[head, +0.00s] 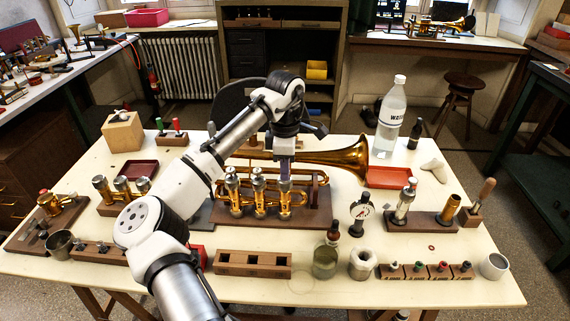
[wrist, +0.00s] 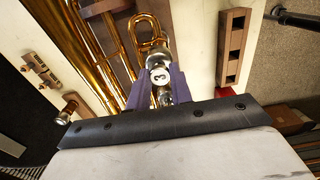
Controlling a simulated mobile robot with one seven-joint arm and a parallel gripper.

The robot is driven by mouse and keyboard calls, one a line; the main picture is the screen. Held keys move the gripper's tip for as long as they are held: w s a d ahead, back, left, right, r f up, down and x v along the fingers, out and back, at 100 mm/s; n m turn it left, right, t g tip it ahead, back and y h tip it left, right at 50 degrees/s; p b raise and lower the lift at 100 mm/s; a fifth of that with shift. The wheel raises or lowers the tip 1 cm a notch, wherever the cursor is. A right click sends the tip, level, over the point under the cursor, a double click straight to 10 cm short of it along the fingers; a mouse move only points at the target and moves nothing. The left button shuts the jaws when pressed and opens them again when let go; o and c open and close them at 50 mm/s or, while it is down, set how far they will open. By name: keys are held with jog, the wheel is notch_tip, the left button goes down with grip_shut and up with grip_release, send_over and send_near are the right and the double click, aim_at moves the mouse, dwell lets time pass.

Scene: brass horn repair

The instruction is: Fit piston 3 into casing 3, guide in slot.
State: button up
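The brass horn (head: 335,157) lies on a wooden stand (head: 310,218) in the middle of the table, its bell to the right. Two of its valves, the left (head: 231,184) and the middle (head: 258,180), have silver tops. My gripper (head: 285,178) points down over the rightmost valve casing (head: 285,202). In the wrist view its purple fingers (wrist: 160,86) lie close against both sides of a silver piston with a cap marked 3 (wrist: 160,75). The piston is upright in line with the casing. Its lower body, the guide and the slot are hidden, so I cannot tell how deep it sits.
A wooden block with square holes (head: 252,263) stands in front. A water bottle (head: 391,115) and red tray (head: 388,178) stand right of the bell.

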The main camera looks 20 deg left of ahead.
jog(key=o, duration=0.5)
jog(key=shift+o, duration=0.2)
jog(key=shift+r, duration=0.1)
notch_tip(320, 180, up, 14)
jog(key=shift+f+b, duration=0.2)
jog(key=shift+b, duration=0.25)
